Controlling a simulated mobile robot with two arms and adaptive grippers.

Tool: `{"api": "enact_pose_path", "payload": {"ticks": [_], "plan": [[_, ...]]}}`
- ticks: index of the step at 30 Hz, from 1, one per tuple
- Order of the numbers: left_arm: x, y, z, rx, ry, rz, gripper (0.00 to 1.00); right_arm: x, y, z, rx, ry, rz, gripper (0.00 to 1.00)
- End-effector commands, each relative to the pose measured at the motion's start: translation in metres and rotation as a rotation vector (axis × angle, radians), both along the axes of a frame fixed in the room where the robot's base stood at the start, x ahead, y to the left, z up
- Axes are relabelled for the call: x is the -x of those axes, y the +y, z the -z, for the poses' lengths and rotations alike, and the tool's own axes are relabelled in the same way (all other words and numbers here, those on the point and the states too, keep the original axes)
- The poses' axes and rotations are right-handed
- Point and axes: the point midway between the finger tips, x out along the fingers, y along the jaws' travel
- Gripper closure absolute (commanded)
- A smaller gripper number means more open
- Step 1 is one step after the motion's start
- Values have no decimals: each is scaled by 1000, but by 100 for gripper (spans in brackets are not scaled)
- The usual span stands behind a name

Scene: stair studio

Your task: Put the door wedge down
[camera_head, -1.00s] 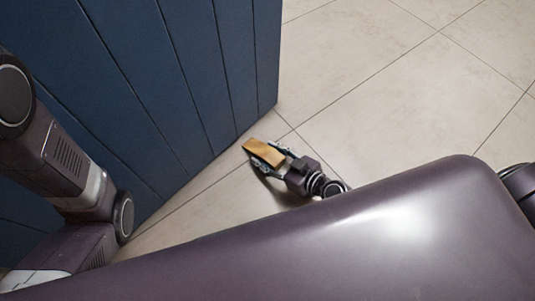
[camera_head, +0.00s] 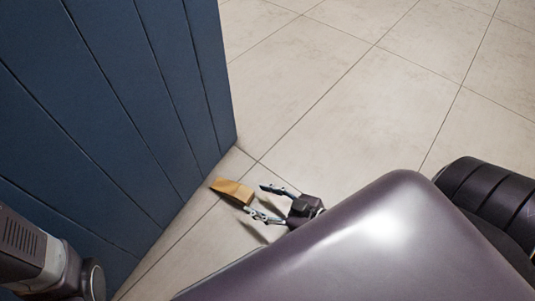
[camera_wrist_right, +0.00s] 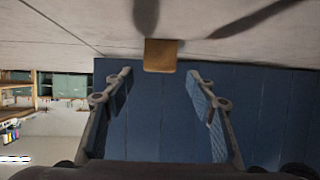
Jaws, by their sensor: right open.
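The door wedge (camera_head: 232,191) is a wooden, orange-brown block. It lies on the tiled floor close to the bottom edge of the blue door (camera_head: 130,110); whether it touches the door I cannot tell. My right gripper (camera_head: 262,200) is open and empty, just to the right of the wedge. In the right wrist view the wedge (camera_wrist_right: 160,55) shows beyond the fingertips and between their lines, with the blue door (camera_wrist_right: 160,120) behind it. My left arm shows at the lower left of the head view, but its gripper is out of view.
The pale tiled floor (camera_head: 330,90) is clear to the right of the door. In the right wrist view, wooden shelving (camera_wrist_right: 15,90) and green panels (camera_wrist_right: 70,86) show far off at the left.

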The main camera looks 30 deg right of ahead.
Motion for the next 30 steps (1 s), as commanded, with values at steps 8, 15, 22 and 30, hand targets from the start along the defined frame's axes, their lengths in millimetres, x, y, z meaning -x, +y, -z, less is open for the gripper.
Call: {"api": "enact_pose_path", "payload": {"ticks": [8,15,22,30], "plan": [[0,0,-7,0,0,0,60,19,-10,-9,1,2,-1,48],[0,0,-7,0,0,0,60,20,-11,-10,-2,0,-1,48],[0,0,-7,0,0,0,60,-38,19,-78,-77,-176,5,48],[0,0,-7,0,0,0,60,-130,76,-325,-285,-719,-5,48]]}}
